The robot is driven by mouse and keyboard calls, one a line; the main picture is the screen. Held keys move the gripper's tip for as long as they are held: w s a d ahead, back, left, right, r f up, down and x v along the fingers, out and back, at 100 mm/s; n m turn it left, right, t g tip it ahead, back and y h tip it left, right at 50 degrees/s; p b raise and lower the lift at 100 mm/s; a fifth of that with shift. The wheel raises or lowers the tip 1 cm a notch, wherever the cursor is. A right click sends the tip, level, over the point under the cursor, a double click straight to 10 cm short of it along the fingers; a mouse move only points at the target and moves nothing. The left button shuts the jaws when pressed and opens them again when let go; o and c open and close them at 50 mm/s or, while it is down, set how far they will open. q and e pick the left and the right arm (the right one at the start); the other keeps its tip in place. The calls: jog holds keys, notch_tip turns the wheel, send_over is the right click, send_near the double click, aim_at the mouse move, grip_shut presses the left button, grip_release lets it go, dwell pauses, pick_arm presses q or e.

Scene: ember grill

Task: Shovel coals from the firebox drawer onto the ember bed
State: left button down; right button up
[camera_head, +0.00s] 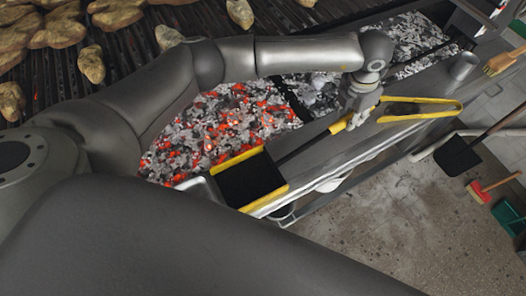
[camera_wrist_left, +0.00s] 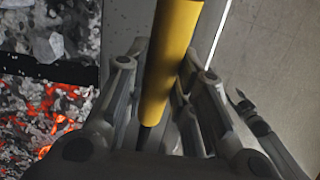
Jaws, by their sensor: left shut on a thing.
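My left gripper (camera_head: 358,103) is shut on the yellow handle of a shovel (camera_head: 340,125). In the left wrist view the handle (camera_wrist_left: 172,55) runs between the fingers (camera_wrist_left: 160,105). The shovel's black pan (camera_head: 248,182), with yellow edges, is at the lower left end of the dark shaft, over the front ledge; no coals show in it. Glowing red and grey coals (camera_head: 222,125) lie left of a dark divider. Greyer coals (camera_head: 412,38) lie to its right. I cannot tell which bed is the firebox drawer. My right gripper is not in view.
Yellow tongs (camera_head: 425,108) lie on the grey ledge (camera_head: 395,130), near a metal cup (camera_head: 463,66) and a tan glove (camera_head: 500,62). Food pieces lie on the grill grate (camera_head: 125,45). A black shovel (camera_head: 458,155), a red brush and a green dustpan (camera_head: 510,218) are at the right.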

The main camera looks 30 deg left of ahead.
pick_arm(q)
jog(key=shift+r, duration=0.1)
notch_tip(320, 180, up, 12)
jog(key=p, duration=0.5)
dwell(1.2)
